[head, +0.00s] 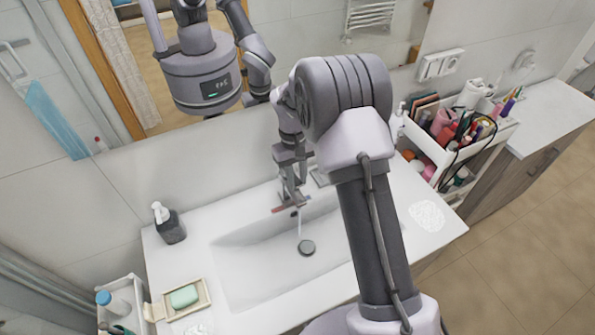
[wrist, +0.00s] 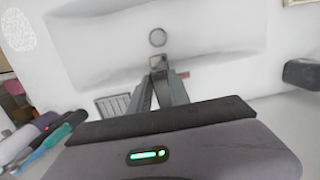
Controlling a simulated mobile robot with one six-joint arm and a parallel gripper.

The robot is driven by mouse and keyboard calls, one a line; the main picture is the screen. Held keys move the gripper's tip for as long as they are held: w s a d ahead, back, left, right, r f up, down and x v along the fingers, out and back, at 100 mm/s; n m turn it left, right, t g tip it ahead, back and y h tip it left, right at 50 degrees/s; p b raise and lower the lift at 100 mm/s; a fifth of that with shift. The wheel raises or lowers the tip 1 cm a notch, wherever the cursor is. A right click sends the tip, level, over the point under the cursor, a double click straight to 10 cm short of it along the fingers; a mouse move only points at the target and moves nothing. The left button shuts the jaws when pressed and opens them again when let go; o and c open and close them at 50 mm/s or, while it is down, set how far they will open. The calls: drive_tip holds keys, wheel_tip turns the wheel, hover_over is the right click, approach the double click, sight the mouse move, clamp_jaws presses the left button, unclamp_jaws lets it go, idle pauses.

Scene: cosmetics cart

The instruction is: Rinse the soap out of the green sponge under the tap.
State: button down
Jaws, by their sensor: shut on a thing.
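The tap (head: 290,208) stands at the back of the white sink basin (head: 240,265), with a small red mark on its left. A thin stream of water (head: 300,227) seems to fall from it towards the drain (head: 307,247). My gripper (head: 290,190) is at the tap, fingers pointing down, shut on what looks like its handle. In the wrist view my fingertips (wrist: 157,78) meet at the tap, in front of the drain (wrist: 157,37). A pale green block (head: 183,296) lies in a beige dish (head: 205,288); I cannot tell whether it is sponge or soap.
A dark pump bottle (head: 171,226) stands at the back left of the counter. A white foamy-looking patch (head: 427,215) lies on the right. A cart (head: 452,172) packed with cosmetics stands on the right. A mirror (head: 380,30) hangs behind the sink. The basin looks empty.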

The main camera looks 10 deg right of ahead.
drive_tip(key=shift+w+r, duration=0.15)
drive_tip(key=c, duration=1.2)
unclamp_jaws()
drive_tip(key=shift+r, duration=0.1)
wheel_tip(320, 180, up, 17)
drive_tip(key=w+p, duration=0.2)
drive_tip(key=p, duration=0.1)
drive_tip(key=shift+w+a, duration=0.3)
drive_tip(key=shift+w, duration=0.1)
